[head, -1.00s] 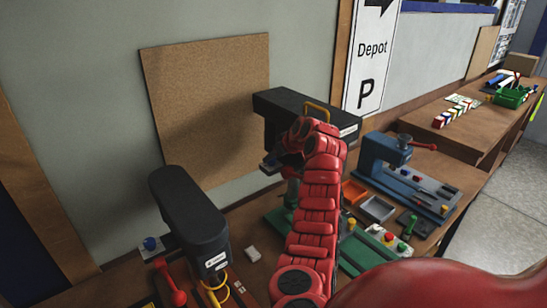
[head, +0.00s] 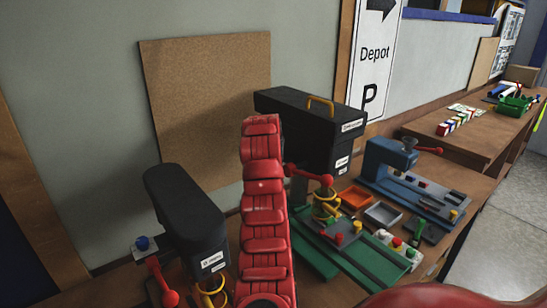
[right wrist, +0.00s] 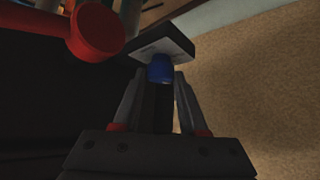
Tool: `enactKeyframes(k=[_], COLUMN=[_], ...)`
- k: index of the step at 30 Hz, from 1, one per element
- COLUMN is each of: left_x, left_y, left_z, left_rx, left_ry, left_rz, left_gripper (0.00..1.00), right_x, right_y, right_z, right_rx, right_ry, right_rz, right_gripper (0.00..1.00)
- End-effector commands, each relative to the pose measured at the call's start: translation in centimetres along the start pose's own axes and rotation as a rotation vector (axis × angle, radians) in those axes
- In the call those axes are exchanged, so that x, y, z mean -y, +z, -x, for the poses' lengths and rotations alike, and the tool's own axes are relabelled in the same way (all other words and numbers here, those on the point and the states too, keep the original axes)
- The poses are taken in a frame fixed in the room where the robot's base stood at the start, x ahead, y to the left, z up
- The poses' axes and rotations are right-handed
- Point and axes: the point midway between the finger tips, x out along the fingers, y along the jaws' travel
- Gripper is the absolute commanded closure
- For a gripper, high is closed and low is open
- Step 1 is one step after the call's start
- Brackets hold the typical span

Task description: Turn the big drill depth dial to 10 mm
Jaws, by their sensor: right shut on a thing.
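The big drill (head: 308,125) is the large black-headed machine with a yellow handle, on a green base (head: 350,243). In the right wrist view its depth dial is a small blue knob (right wrist: 160,66) on a pale plate (right wrist: 166,45). Any marks on the plate are too dark to read. My right gripper (right wrist: 158,79) is shut on the blue knob, one finger on each side. In the head view my red right arm hides this gripper and the dial. My left gripper is not in view.
A red ball handle (right wrist: 96,33) is close by the right gripper. A smaller black drill (head: 188,220) with its own blue knob (head: 143,243) stands at left. A corkboard (head: 207,100) is behind. Trays and a blue machine (head: 390,160) stand at right.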

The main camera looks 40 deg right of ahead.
Motion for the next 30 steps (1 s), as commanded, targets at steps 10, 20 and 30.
enactKeyframes(k=[10,20,30], left_x=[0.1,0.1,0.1], left_y=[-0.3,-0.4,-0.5], left_z=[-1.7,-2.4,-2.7], left_rx=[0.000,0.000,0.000], left_ry=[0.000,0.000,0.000], left_rz=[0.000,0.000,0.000], left_gripper=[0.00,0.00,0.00], right_x=[0.5,0.5,0.6], right_y=[-0.3,-0.2,-0.2], right_z=[0.2,0.0,-0.1], right_rx=[0.001,0.002,0.000], right_ry=[0.216,0.331,0.371], right_rz=[-0.215,-0.328,-0.373], right_gripper=[1.00,1.00,1.00])
